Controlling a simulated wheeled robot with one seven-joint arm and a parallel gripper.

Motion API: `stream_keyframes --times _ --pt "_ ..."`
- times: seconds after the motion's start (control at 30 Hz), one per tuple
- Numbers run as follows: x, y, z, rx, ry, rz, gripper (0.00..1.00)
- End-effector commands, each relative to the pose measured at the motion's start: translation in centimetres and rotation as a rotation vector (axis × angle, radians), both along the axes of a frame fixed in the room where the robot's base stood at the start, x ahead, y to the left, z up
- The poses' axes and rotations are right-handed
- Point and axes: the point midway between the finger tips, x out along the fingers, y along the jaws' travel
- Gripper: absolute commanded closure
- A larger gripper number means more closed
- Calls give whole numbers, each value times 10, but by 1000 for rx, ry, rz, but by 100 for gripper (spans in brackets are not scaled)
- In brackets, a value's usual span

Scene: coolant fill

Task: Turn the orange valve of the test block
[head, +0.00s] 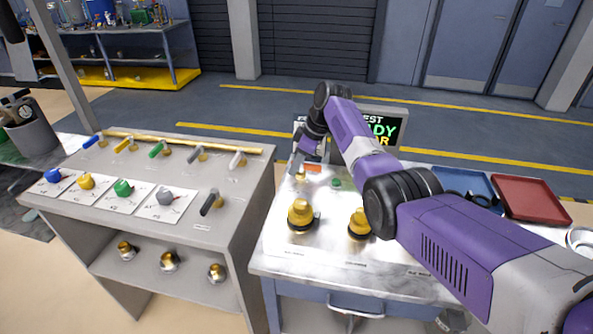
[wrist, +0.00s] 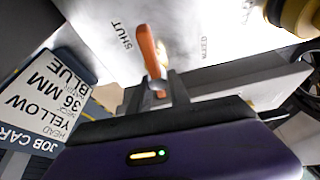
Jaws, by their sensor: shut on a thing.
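The orange valve lever (wrist: 150,52) stands out from a pale surface in the wrist view, with SHUT printed to its left and BLEED to its right. My gripper (wrist: 158,90) is shut on the near end of the lever, one finger on each side. In the head view my gripper (head: 296,166) is at the back left of the right-hand bench, and a small orange patch (head: 313,168) shows beside it. My arm and fingers hide much of the valve there.
A job card (wrist: 45,105) reading YELLOW, 36 MM, BLUE is close by. Yellow-capped fittings (head: 301,214) stand on the bench. A screen (head: 383,128) is behind my arm, and a red tray (head: 532,199) lies at right. A grey console (head: 240,205) with coloured levers stands left.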

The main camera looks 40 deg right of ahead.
Motion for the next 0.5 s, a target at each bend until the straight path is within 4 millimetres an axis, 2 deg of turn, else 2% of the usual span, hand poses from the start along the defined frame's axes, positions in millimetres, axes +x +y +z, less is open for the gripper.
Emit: stream_keyframes --times 0.5 --pt "0 1 0 -1 -1 81 100"
